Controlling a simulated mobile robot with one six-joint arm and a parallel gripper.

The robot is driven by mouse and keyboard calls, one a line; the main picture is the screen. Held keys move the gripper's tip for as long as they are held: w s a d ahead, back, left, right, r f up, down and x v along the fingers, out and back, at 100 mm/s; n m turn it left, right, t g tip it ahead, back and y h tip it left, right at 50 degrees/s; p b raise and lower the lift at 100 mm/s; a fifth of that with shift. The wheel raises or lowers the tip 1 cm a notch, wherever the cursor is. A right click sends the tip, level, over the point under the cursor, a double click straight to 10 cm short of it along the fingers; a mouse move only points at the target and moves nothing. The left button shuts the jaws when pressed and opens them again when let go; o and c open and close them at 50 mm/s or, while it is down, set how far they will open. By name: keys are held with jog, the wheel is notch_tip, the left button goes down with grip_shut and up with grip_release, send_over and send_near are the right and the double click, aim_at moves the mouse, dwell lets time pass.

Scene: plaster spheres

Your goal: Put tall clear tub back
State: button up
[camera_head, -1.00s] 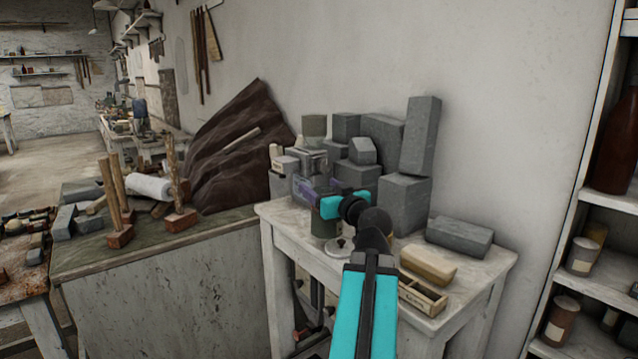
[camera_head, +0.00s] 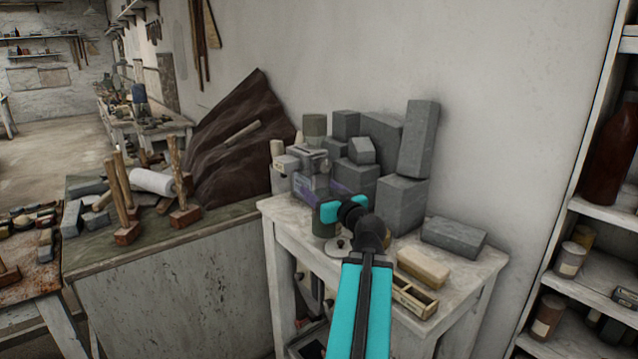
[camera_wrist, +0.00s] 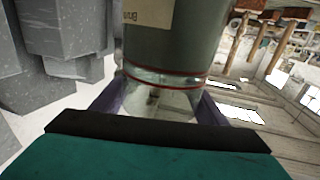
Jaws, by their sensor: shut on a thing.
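My gripper (camera_head: 310,187) reaches over the back left of the small white table, its purple fingers partly hidden by my wrist. In the wrist view my gripper (camera_wrist: 160,106) has a finger on each side of the tall clear tub (camera_wrist: 165,50) and is shut on it. The tub has grey-green contents, a clear end with red lines between the fingers, and a pale label. That view looks upside down. In the head view a grey-green part of the tub (camera_head: 322,228) shows below my wrist. I cannot tell if its base touches the table.
The white table (camera_head: 475,265) holds stacked grey blocks (camera_head: 403,203) close behind my gripper, a flat grey block (camera_head: 454,237), a tan block (camera_head: 424,266) and a small wooden tray (camera_head: 414,297). A shelf unit (camera_head: 590,205) stands right. A bench with mallets (camera_head: 128,232) stands left.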

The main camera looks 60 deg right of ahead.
jog(key=shift+r+p, duration=0.2)
jog(key=shift+p, duration=0.5)
jog(key=w+d+f+p, duration=0.1)
jog(key=w+d+p, duration=0.2)
jog(key=w+d, duration=0.3)
jog(key=shift+d+f, duration=0.15)
jog(key=shift+d, duration=0.8)
jog(key=shift+w+d+f, duration=0.15)
jog(key=shift+d+f, duration=0.05)
jog(key=shift+f, duration=0.7)
jog(key=shift+w+d+f, duration=0.1)
jog(key=shift+d+f, duration=0.05)
jog(key=shift+f, duration=0.75)
jog(key=o, duration=1.7)
jog(key=shift+f, duration=0.15)
